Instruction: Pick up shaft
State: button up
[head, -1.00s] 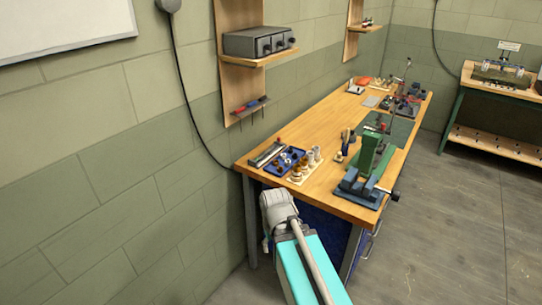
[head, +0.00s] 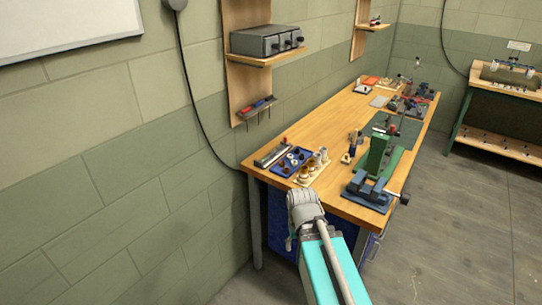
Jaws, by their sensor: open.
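A long, narrow dark tray (head: 271,156) lies at the near left end of the wooden workbench. A slim silvery bar seems to lie in it and may be the shaft, but it is too small to tell. My arm's grey wrist end (head: 304,205) is in front of the bench's near edge, low in the head view and apart from the tray. My gripper's fingers cannot be made out; the wrist hides them.
The workbench (head: 337,192) also holds a blue parts tray (head: 291,160), a light board with round parts (head: 312,170), a blue vise (head: 370,190) and a green press (head: 376,155). The wall borders the bench's left side. The floor (head: 440,230) on the right is clear.

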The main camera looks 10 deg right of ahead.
aim_at(265, 158)
jog(key=z, duration=0.05)
jog(key=i, duration=1)
jog(key=u, duration=0.05)
